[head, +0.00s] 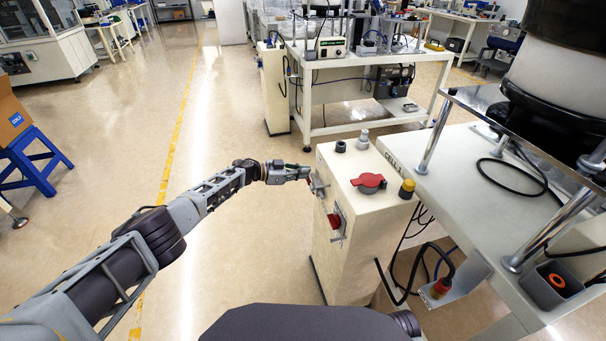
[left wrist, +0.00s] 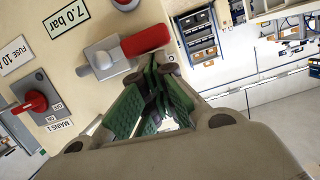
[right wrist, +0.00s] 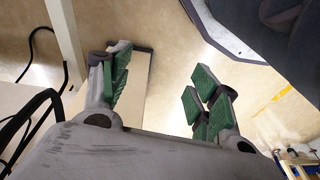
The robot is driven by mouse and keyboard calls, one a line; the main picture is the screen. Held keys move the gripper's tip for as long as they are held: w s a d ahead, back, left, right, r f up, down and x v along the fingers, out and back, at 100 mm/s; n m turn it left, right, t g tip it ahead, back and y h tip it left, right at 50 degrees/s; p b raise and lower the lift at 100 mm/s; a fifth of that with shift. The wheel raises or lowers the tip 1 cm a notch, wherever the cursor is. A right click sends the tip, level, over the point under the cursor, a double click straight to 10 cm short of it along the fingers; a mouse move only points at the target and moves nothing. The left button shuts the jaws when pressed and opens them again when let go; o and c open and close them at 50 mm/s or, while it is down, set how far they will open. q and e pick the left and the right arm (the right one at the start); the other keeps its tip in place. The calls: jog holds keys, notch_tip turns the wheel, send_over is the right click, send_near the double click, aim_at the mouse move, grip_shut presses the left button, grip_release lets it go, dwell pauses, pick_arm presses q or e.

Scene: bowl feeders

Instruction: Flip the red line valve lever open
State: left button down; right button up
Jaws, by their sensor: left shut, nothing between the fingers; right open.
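The red line valve lever (left wrist: 145,40) shows in the left wrist view on a grey metal valve body (left wrist: 103,58), on a cream panel under a "7.0 bar" label. The red grip points right, across the panel. My left gripper (left wrist: 163,72) is shut and empty, its green-padded fingertips just below the red grip in the picture; I cannot tell whether they touch it. In the head view my left gripper (head: 309,174) is at the left face of the cream cabinet (head: 350,247), hiding most of the valve. My right gripper (right wrist: 165,80) is open and empty.
A red rotary mains switch (left wrist: 35,101) sits on the same panel, beside the valve. On the cabinet top are a red-topped part (head: 368,182) and a yellow-capped post (head: 407,188). A white machine table (head: 450,190) stands right of the cabinet. The floor left of it is clear.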

pick_arm(q)
jog(key=shift+r, duration=0.1)
pick_arm(e)
jog(key=shift+w+r, duration=0.1)
dwell(0.6)
pick_arm(q)
jog(key=shift+r+p, duration=1.4)
jog(key=shift+p, duration=0.5)
jog(key=r+p+v, duration=0.1)
jog(key=p+v, duration=0.3)
jog(key=v, duration=0.6)
pick_arm(e)
jog(key=s+d+f, duration=0.2)
jog(key=d+f, duration=0.1)
jog(key=f, duration=0.6)
jog(key=s+d+f+h, duration=0.1)
jog(key=s+d+f, duration=0.2)
jog(key=f, duration=0.7)
jog(key=shift+s+d+t, duration=0.25)
jog(key=shift+d+t, duration=0.05)
jog(key=shift+d, duration=0.35)
pick_arm(q)
jog(key=shift+w, duration=0.15)
pick_arm(e)
jog(key=shift+f, duration=0.1)
